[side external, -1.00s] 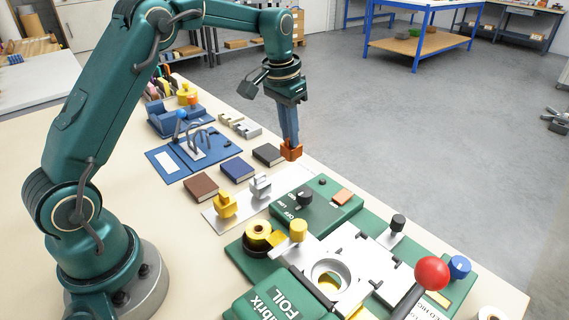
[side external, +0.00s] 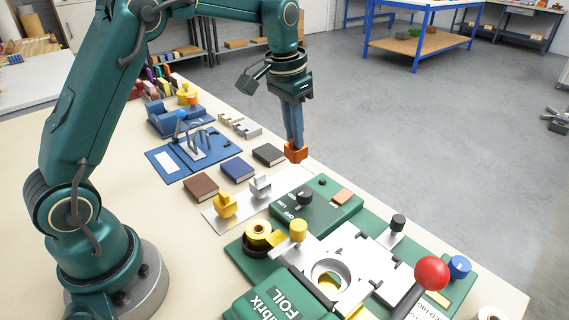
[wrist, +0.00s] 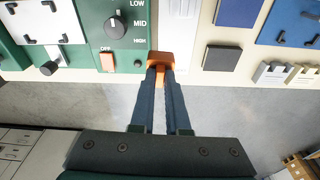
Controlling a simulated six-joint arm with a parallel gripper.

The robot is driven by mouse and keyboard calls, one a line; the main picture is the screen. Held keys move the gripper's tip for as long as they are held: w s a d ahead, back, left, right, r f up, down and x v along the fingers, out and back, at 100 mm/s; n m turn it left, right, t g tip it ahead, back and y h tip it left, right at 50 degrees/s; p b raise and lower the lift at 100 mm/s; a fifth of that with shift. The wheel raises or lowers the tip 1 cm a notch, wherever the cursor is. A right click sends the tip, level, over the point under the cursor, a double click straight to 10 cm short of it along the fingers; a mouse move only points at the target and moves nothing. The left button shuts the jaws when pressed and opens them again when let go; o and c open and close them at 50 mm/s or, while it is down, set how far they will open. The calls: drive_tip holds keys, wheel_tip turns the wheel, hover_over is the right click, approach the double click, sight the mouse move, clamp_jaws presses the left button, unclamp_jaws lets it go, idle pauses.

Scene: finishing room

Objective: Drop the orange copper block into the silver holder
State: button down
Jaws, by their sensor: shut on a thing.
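My gripper (side external: 295,141) is shut on the orange copper block (side external: 297,154) and holds it near the far edge of the bench, past the end of a pale plate (side external: 285,181). The wrist view shows the orange block (wrist: 161,57) between the fingertips of my gripper (wrist: 160,70). A silver piece (side external: 260,187), which looks like the silver holder, stands on the plate next to a similar gold piece (side external: 224,205). The block is apart from both. The gap under the block is hard to judge.
A green machine with a dial (side external: 305,197) and an orange switch (side external: 342,196) stands close on the right. Grey floor (side external: 400,130) lies beyond the edge.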

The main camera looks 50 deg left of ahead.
drive_tip(key=s+d+r+m, duration=0.1)
drive_tip(key=s+d+m, duration=0.2)
drive_tip(key=s+d, duration=0.3)
drive_tip(key=s+d+r+m+h, duration=0.1)
drive_tip(key=s+d+r+m, duration=0.15)
drive_tip(key=d, duration=0.65)
drive_tip(key=s+d+r+m, duration=0.1)
drive_tip(key=s+d+m, duration=0.2)
drive_tip(key=s+d, duration=0.3)
drive_tip(key=shift+g, duration=0.3)
drive_tip(key=shift+w+d+f, duration=0.1)
drive_tip(key=shift+d+f, duration=0.1)
drive_tip(key=shift+f, duration=0.7)
drive_tip(key=shift+w+d+f, duration=0.15)
drive_tip(key=shift+f, duration=0.7)
drive_tip(key=shift+w+d+f, duration=0.1)
drive_tip(key=shift+d+f, duration=0.1)
drive_tip(key=shift+f, duration=0.7)
drive_tip(key=shift+f, duration=0.65)
drive_tip(key=c, duration=1.2)
unclamp_jaws()
drive_tip(key=shift+r, duration=0.15)
drive_tip(key=shift+s+a+r, duration=0.2)
drive_tip(key=shift+r, duration=1.55)
drive_tip(key=shift+s+a+r, duration=0.2)
drive_tip(key=shift+a+r, duration=0.05)
drive_tip(key=shift+r, duration=1.55)
drive_tip(key=shift+s+a+r, duration=0.2)
drive_tip(key=shift+r, duration=1.55)
